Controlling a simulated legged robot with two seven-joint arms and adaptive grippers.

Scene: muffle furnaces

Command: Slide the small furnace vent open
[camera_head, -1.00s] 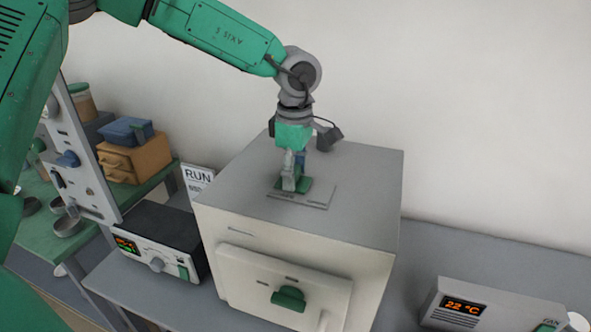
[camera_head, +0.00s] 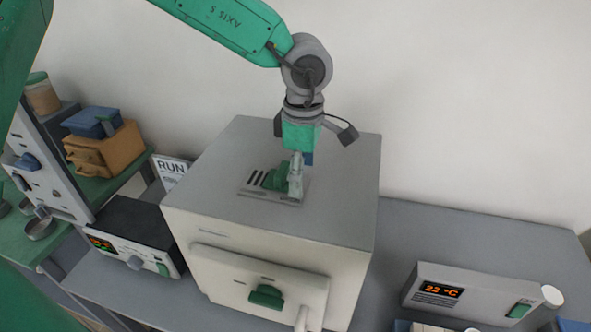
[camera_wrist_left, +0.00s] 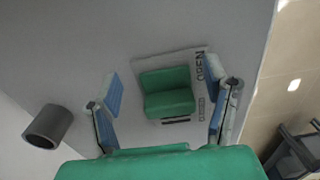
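The small furnace (camera_head: 270,215) is a pale box on the bench. Its vent plate (camera_head: 290,200) lies on top, with a green slider knob (camera_head: 275,179) and dark slots (camera_head: 257,178) showing to its left. My left gripper (camera_head: 296,178) points down at the right side of the knob. In the left wrist view, the knob (camera_wrist_left: 167,92) lies between the widely spread fingers of the gripper (camera_wrist_left: 164,105), with a gap on each side. OPEN and CLOSED markings run along the plate's right edge there, and a dark slot shows below the knob. My right gripper is out of view.
A control box (camera_head: 130,240) with a lit display stands left of the furnace. A RUN sign (camera_head: 172,170) is behind left.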

